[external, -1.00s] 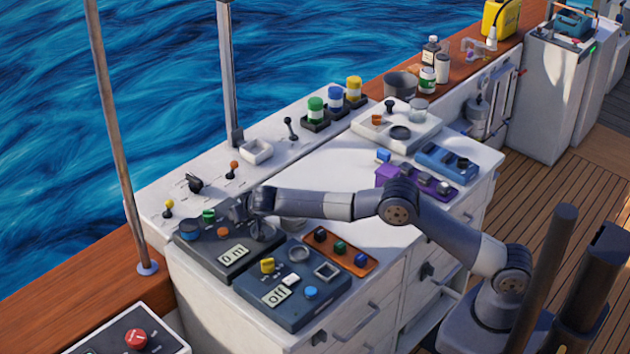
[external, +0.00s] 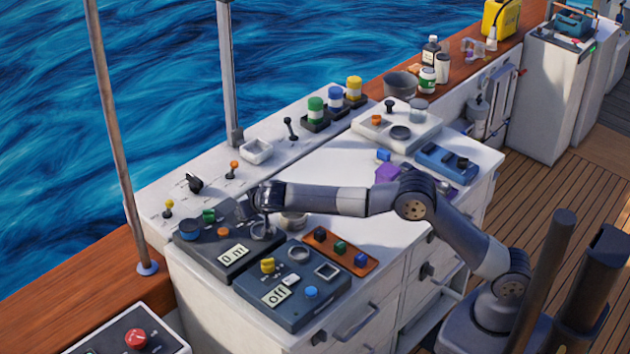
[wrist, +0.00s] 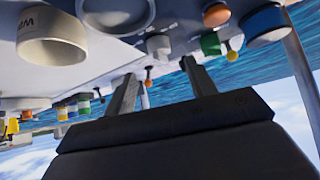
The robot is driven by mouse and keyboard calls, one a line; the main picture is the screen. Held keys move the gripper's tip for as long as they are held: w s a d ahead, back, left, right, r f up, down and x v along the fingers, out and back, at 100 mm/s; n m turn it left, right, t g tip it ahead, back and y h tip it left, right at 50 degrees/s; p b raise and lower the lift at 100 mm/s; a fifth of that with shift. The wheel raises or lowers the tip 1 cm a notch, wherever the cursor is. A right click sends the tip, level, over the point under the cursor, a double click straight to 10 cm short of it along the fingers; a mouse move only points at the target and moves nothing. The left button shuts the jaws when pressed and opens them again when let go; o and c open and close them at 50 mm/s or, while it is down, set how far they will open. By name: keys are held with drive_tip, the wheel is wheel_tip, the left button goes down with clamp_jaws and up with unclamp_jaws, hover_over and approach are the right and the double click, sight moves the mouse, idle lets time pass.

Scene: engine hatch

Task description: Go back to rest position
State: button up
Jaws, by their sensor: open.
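My gripper (external: 258,213) is at the left end of my arm, low over the dark panel (external: 215,258) with the "0 m" display. In the wrist view my gripper (wrist: 158,80) shows two fingers spread apart with nothing held between them. The external view does not show clearly whether the fingertips touch anything.
A blue panel (external: 290,312) reading "off" and an orange tray (external: 352,264) of buttons lie in front of the arm. A round bowl (external: 293,221) sits just beside the gripper. Small levers (external: 234,168) and colored jars (external: 316,110) stand behind. Bare console top lies behind the arm.

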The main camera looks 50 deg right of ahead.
drive_tip(key=p+x, duration=0.2)
drive_tip(key=x, duration=0.5)
drive_tip(key=shift+w, duration=0.15)
drive_tip(key=shift+d+r+n+y+p, duration=0.15)
drive_tip(key=shift+r+n+y+p, duration=0.1)
drive_tip(key=shift+n+y+p, duration=0.55)
drive_tip(key=n+y+p, duration=0.1)
drive_tip(key=n+p, duration=0.1)
drive_tip(key=p, duration=0.1)
drive_tip(key=shift+p, duration=0.3)
drive_tip(key=n+y+p, duration=0.1)
drive_tip(key=p, duration=0.2)
drive_tip(key=n+y+p, duration=0.1)
drive_tip(key=p, duration=0.2)
drive_tip(key=shift+d+f+n, duration=0.1)
drive_tip(key=shift+d+n, duration=0.1)
drive_tip(key=shift+n, duration=0.2)
drive_tip(key=shift+f+n+y+p, duration=0.15)
drive_tip(key=shift+n+y+p, duration=0.2)
drive_tip(key=shift+n+y, duration=0.45)
drive_tip(key=shift+d+n+g+y+b, duration=0.15)
drive_tip(key=shift+n+g+y+b, duration=0.7)
drive_tip(key=shift+n+b, duration=0.35)
drive_tip(key=shift+o, duration=0.4)
